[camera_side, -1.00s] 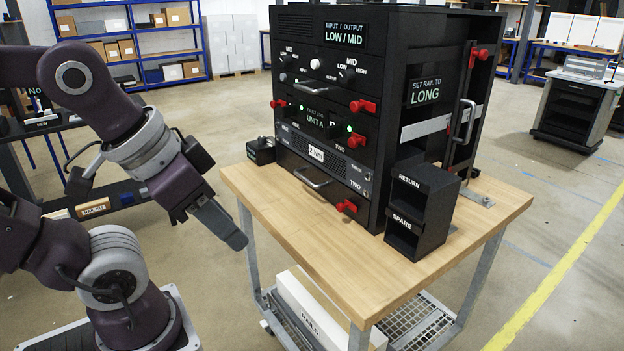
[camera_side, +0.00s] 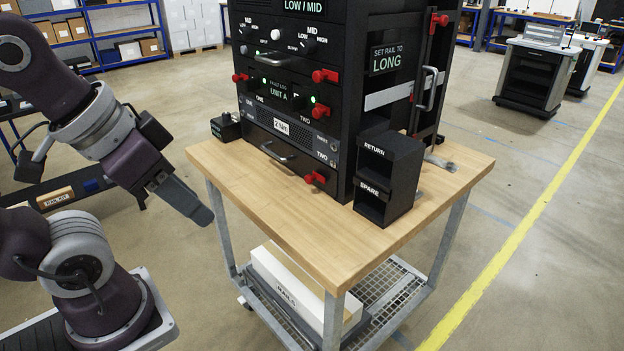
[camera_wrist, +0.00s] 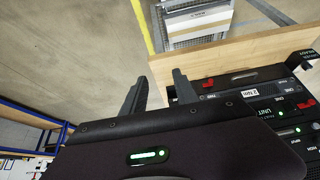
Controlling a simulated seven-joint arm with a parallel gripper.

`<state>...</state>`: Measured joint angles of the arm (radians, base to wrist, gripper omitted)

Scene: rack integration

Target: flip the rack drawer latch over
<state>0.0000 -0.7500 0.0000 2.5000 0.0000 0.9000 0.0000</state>
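The rack drawer (camera_side: 282,160) is the lowest unit of the black rack and has a grey bar handle (camera_side: 279,153). A red latch (camera_side: 317,178) sits at the drawer's right end. In the wrist view, the rack appears upside down, with a red latch (camera_wrist: 208,84) beside the drawer handle (camera_wrist: 243,75). My gripper (camera_side: 197,207) hangs in front of the table's left edge, clear of the rack and latch. Its two fingers stand apart with nothing between them in the wrist view (camera_wrist: 160,90).
Other red latches (camera_side: 326,75) are on the units above. A black RETURN/SPARE bin (camera_side: 388,178) stands right of the drawer on the wooden tabletop (camera_side: 265,210). A small black box (camera_side: 226,127) stands at the left. The tabletop before the drawer is clear.

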